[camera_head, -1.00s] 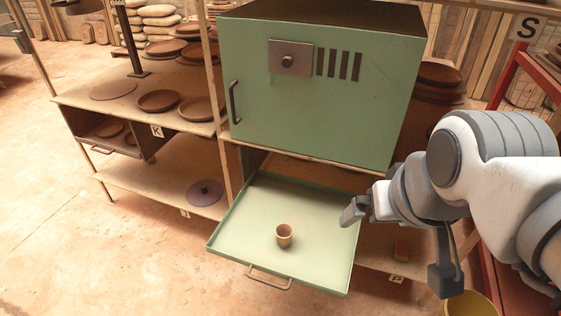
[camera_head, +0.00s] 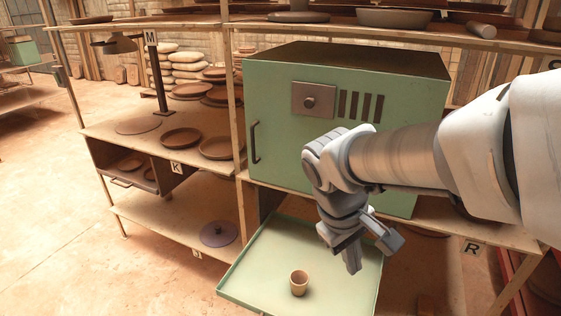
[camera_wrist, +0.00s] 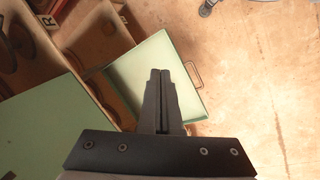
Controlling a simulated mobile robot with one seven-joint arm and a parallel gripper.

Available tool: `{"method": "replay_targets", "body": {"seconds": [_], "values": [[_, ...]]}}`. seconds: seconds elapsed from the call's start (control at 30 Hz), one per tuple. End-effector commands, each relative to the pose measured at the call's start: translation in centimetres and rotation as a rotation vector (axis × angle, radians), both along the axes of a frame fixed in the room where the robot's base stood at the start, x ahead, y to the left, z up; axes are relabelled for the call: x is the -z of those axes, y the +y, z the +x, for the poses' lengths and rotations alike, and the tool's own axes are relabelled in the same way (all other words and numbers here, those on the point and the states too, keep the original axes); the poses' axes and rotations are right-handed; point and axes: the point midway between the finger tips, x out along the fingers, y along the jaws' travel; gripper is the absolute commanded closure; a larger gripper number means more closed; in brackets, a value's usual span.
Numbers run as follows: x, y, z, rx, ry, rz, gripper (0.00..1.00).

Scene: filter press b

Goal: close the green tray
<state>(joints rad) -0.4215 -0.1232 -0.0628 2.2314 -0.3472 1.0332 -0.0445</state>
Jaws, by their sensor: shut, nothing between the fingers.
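The green tray (camera_head: 262,268) is pulled out below the green cabinet (camera_head: 270,110) and lies flat, its front edge cut off in the head view. A small tan cup (camera_head: 299,282) stands upright on it. In the wrist view the tray (camera_wrist: 142,72) shows with its metal handle (camera_wrist: 193,74) on the outer edge. My gripper (camera_head: 354,268) is shut and empty, pointing down above the right part of the tray; I cannot tell the exact height. In the wrist view my fingers (camera_wrist: 161,75) hide part of the tray, and the cup is not visible there.
Wooden shelves with brown plates (camera_head: 181,138) stand left of the cabinet. A purple lid (camera_head: 219,233) lies on the low shelf. A lamp-like stand (camera_head: 157,75) rises from the middle shelf. The floor (camera_head: 60,220) at left is clear.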

Motion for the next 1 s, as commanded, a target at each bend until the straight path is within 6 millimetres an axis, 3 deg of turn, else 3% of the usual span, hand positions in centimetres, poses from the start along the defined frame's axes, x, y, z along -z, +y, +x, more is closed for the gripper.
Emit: {"method": "replay_targets", "body": {"seconds": [0.03, 0.53, 0.77, 1.0], "values": [[1.6, 0.9, 0.7, -0.050, 0.035, -0.044, 1.00], [13.6, 9.5, 5.9, -0.532, 0.229, -0.536, 1.00], [20.0, 14.4, 6.8, -0.760, 0.262, -0.793, 1.00], [27.1, 19.8, 6.4, -0.997, 0.253, -1.078, 1.00]]}}
